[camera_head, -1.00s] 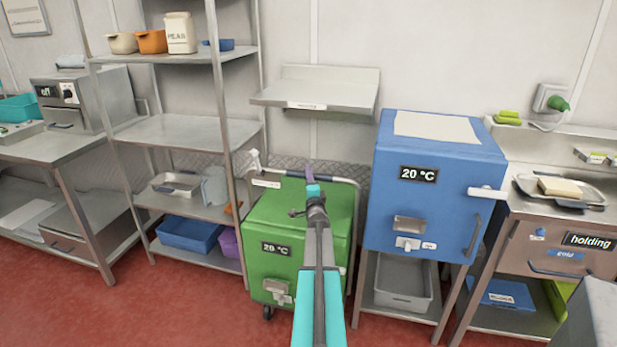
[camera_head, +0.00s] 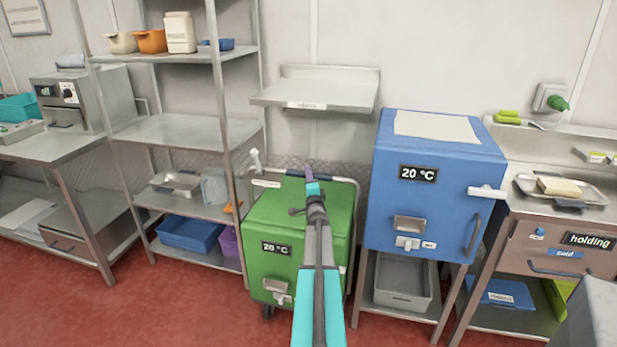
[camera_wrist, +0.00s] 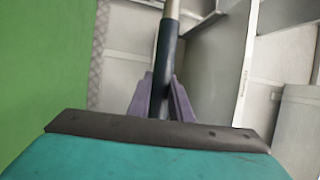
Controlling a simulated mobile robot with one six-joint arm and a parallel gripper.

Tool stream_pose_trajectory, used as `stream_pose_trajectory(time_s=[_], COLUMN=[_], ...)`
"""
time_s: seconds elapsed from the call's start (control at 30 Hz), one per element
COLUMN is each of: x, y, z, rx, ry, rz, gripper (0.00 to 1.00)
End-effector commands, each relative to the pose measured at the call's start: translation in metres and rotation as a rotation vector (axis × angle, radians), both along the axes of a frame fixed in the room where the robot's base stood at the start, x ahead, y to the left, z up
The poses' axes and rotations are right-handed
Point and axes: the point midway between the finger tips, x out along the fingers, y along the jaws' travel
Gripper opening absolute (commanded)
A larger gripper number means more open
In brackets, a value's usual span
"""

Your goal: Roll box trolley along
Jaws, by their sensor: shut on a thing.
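The box trolley (camera_head: 328,232) is a green box on castors with a "20 °C" display, a tap on its front and a metal push frame behind. It stands below a wall shelf, between the steel rack and the blue box. My gripper (camera_head: 309,176) is over its top, at the dark grip on the frame's top bar. In the wrist view my gripper (camera_wrist: 163,100) has its purple fingers on both sides of the dark bar grip (camera_wrist: 168,55), shut on it. The green box side (camera_wrist: 45,70) fills the left there. My arm hides part of the trolley's front.
The blue box (camera_head: 435,190) on a steel stand is close on the right. A steel rack (camera_head: 185,132) with bins stands close on the left. The wall shelf (camera_head: 318,92) hangs above. Red floor (camera_head: 190,300) is open in front.

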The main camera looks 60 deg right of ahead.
Motion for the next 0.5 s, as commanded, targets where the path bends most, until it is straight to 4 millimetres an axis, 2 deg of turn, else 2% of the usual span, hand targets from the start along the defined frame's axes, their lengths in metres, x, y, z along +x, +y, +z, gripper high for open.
stream_pose_trajectory(time_s=[0.5], x=[0.014], y=[-0.042], z=[0.002], rx=[-0.001], ry=[0.000], rz=[0.001], gripper=[0.00])
